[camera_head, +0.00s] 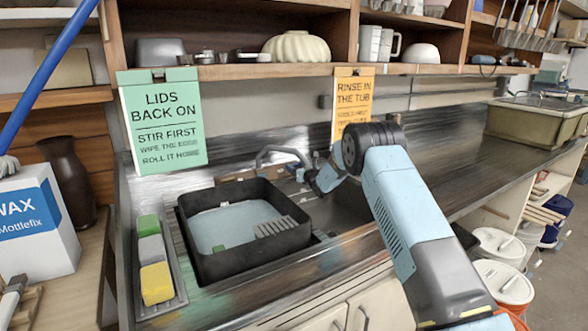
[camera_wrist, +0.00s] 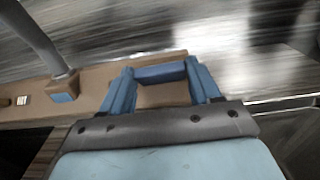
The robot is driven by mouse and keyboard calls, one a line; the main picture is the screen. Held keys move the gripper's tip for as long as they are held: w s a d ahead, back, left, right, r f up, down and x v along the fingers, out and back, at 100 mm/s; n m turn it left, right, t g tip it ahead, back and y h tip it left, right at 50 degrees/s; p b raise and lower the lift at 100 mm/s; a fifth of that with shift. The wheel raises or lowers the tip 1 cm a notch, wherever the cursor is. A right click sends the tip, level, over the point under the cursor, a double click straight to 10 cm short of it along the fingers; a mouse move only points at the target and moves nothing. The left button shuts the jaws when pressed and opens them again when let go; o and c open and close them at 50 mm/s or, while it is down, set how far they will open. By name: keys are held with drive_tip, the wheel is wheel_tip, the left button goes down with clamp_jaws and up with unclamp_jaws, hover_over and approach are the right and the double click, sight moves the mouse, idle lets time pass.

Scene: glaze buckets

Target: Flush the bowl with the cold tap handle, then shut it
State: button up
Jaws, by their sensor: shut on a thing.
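My gripper (camera_wrist: 162,88) shows in the wrist view with its two blue fingers on either side of a short blue bar, the cold tap handle (camera_wrist: 160,73), and is shut on it. The handle sits over a brown tap ledge (camera_wrist: 120,78). In the head view my gripper (camera_head: 322,182) is at the back of the counter, right of the grey spout (camera_head: 283,150), and hides the handle. The spout's foot (camera_wrist: 60,76) stands left in the wrist view. A black tub (camera_head: 250,268) holds pale blue liquid (camera_head: 240,220). I cannot tell whether water runs, and my arm partly covers the sink area.
A tray (camera_head: 172,298) with green, grey and yellow sponges lies left of the tub. Two signs, green (camera_head: 162,120) and orange (camera_head: 353,100), hang from the shelf above. A dark vase (camera_head: 72,180) and a white box (camera_head: 38,225) stand left.

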drive_tip(key=shift+d+f+n+g+y, duration=0.1)
drive_tip(key=shift+d+n+g+y, duration=0.05)
drive_tip(key=shift+n+g+y, duration=1.15)
drive_tip(key=n, duration=0.1)
drive_tip(key=n+g+y, duration=0.1)
drive_tip(key=n, duration=0.1)
drive_tip(key=n+g, duration=0.1)
drive_tip(key=shift+w+d+n+y, duration=0.2)
drive_tip(key=shift+w+n+y, duration=0.05)
drive_tip(key=shift+n+y, duration=0.05)
drive_tip(key=n+g, duration=0.4)
drive_tip(key=n+g+y, duration=0.1)
drive_tip(key=n+g, duration=0.1)
drive_tip(key=shift+w, duration=0.25)
drive_tip(key=shift+n, duration=0.4)
drive_tip(key=shift+n+g, duration=0.9)
drive_tip(key=shift+g, duration=0.1)
drive_tip(key=o, duration=1)
drive_tip(key=shift+r, duration=0.2)
drive_tip(key=shift+o, duration=0.3)
drive_tip(key=shift+w, duration=0.1)
drive_tip(key=shift+d+r, duration=0.1)
